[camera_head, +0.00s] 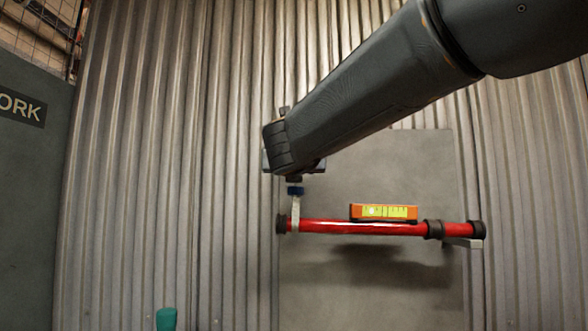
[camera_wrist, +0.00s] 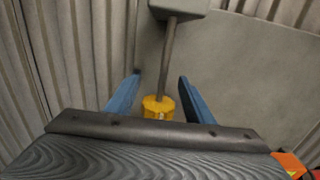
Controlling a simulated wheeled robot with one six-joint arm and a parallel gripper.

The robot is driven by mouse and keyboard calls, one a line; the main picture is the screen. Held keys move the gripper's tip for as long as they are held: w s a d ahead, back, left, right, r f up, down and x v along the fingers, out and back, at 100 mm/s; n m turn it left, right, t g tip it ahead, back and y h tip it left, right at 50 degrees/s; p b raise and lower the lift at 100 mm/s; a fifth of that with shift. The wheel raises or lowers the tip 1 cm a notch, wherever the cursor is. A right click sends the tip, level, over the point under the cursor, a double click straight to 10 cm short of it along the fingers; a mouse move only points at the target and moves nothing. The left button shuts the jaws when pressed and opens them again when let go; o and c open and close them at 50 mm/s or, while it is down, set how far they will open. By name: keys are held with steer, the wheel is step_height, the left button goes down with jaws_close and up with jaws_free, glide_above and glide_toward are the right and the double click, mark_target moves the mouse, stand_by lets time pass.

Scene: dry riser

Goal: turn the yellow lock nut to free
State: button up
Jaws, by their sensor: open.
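The yellow lock nut (camera_wrist: 158,108) sits on a thin grey rod (camera_wrist: 168,55) in the wrist view. My gripper (camera_wrist: 160,76) is open, with one blue finger on each side of the nut in the picture and a gap visible on both sides. I cannot tell how deep the nut lies between the fingers. In the head view my gripper (camera_head: 295,191) shows only a little blue below the dark wrist, just above the left end of the red pipe. The nut is not visible there.
The red pipe (camera_head: 345,228) runs level across a grey panel (camera_head: 330,290), with dark end fittings. An orange box (camera_head: 383,212) with a yellow face lies on it; an orange corner (camera_wrist: 291,163) shows in the wrist view. A grey block (camera_wrist: 180,7) holds the rod's far end. Corrugated wall surrounds the panel.

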steer(key=c, duration=1)
steer(key=shift+a, duration=0.1)
steer(key=shift+c, duration=0.2)
